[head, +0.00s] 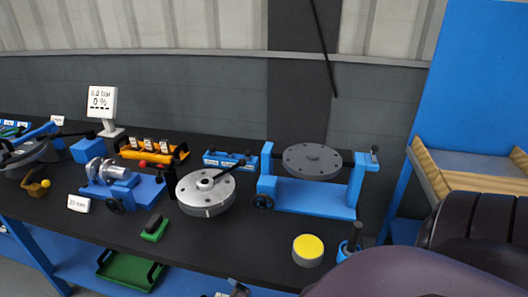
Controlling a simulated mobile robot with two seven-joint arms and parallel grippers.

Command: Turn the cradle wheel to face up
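A blue cradle (315,197) stands on the right part of the black table, with two upright posts. A grey round flange plate with a ring of holes (312,160) is carried between the posts, its broad face tilted up and seen obliquely. A small black handwheel (263,202) sits low at the cradle's left front corner. A small dark knob (375,152) tops the right post. Neither of my grippers shows; a large dark part of my own arm fills the lower right corner.
Left of the cradle is a grey flanged disc with a black lever (206,190). A yellow-topped cylinder (308,250) and a green block (155,228) are near the front edge. A blue vise-like fixture (125,187), orange rack (152,152) and display (102,103) stand left. A wood-edged tray (470,165) is right.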

